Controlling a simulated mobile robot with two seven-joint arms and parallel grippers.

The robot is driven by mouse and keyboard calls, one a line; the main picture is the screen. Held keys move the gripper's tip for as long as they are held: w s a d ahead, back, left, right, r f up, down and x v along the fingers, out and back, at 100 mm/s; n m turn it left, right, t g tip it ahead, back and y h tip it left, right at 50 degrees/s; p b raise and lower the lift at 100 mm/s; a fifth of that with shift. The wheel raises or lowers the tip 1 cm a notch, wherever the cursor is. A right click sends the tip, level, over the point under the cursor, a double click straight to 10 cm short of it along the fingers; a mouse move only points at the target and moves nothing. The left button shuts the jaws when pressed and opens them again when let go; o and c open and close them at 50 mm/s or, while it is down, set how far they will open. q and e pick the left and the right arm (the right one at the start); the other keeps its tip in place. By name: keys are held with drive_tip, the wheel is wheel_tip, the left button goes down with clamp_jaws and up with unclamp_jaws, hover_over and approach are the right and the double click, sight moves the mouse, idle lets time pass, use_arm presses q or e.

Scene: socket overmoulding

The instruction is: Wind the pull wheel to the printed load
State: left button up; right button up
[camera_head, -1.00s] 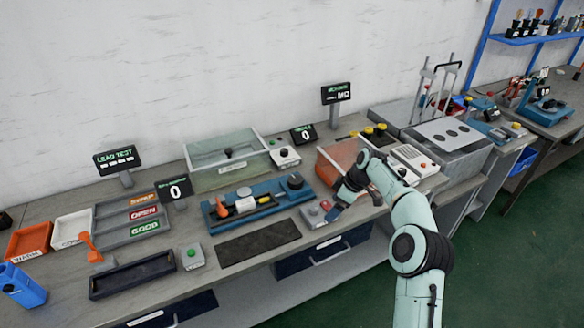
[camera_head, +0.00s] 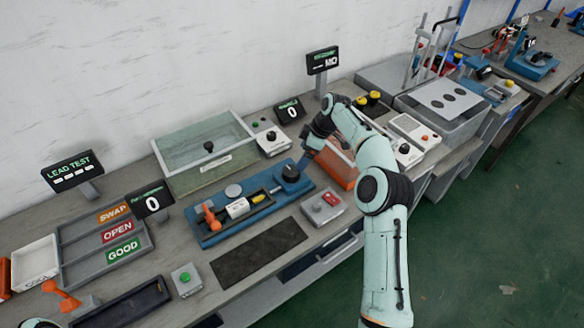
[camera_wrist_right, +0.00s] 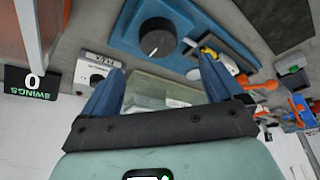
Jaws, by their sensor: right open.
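The black round wheel (camera_head: 290,173) with a pale pointer mark sits on the right end of the blue pull fixture (camera_head: 215,236). In the right wrist view the wheel (camera_wrist_right: 157,38) shows beyond and between my fingertips. My right gripper (camera_head: 313,145) is beside and above the wheel, apart from it. Its blue fingers (camera_wrist_right: 160,75) are spread and empty. The fixture also bears an orange clamp (camera_head: 212,218) and a white block (camera_head: 237,207); any print on it is too small to read. My left gripper is out of view.
A box with a red button (camera_head: 323,206) stands in front of the wheel. A clear-walled tank (camera_head: 205,155) is behind the fixture, an orange bin (camera_head: 338,165) to its right. A dark mat (camera_head: 258,250) lies bare in front.

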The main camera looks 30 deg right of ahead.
sight(292, 171)
drive_tip(key=x, duration=0.9)
drive_tip(key=shift+w+f, duration=0.2)
drive_tip(key=c, duration=1)
